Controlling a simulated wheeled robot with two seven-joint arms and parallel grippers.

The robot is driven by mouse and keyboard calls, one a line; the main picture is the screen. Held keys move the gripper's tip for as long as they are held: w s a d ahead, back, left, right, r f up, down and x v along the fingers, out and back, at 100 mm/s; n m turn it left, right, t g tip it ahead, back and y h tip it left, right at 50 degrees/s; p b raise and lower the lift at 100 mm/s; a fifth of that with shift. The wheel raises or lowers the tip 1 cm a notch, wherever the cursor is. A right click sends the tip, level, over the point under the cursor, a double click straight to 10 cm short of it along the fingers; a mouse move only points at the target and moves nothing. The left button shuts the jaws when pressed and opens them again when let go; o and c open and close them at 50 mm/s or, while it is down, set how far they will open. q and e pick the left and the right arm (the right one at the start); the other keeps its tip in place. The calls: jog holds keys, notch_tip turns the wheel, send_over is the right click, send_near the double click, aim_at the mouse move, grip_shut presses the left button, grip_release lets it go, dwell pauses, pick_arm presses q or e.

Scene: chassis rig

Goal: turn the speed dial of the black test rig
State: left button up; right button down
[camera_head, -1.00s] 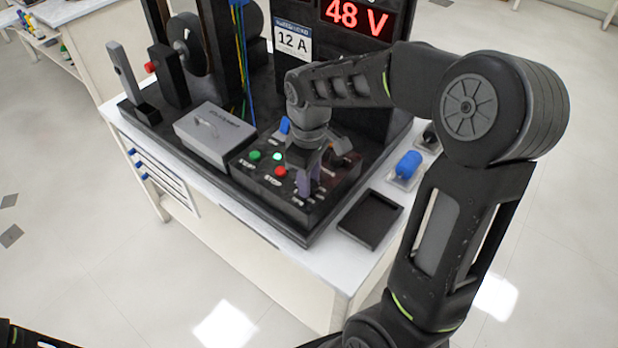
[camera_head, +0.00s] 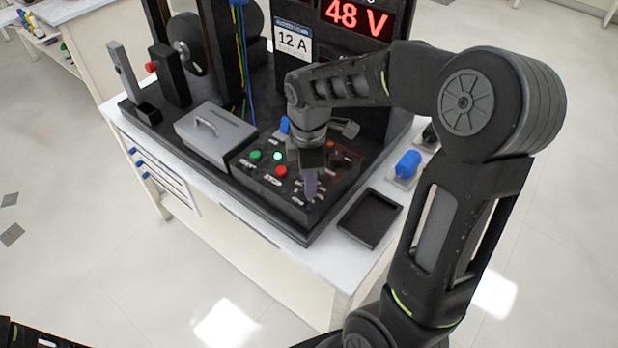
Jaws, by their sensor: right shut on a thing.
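The black test rig (camera_head: 286,221) stands on a white bench. Its sloped control box (camera_head: 262,189) has a green button (camera_head: 255,155), a lit green lamp (camera_head: 277,156) and a red button (camera_head: 281,171) on top. My right gripper (camera_head: 310,190) points down onto the right part of this box, beside the red button. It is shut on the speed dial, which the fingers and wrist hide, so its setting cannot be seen. My left gripper is out of view.
A grey box with a handle (camera_head: 214,133) sits left of the control box. A black tray (camera_head: 370,219) and a blue part (camera_head: 408,164) lie on the bench to the right. A display reading 48 V (camera_head: 356,18) and a 12 A sign (camera_head: 293,40) stand behind.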

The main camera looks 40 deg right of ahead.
dwell(0.3)
jog(key=c, duration=1.1)
grip_release()
jog(key=shift+o, duration=0.2)
jog(key=shift+r, duration=0.1)
notch_tip(320, 180, up, 8)
jog(key=shift+f, duration=0.2)
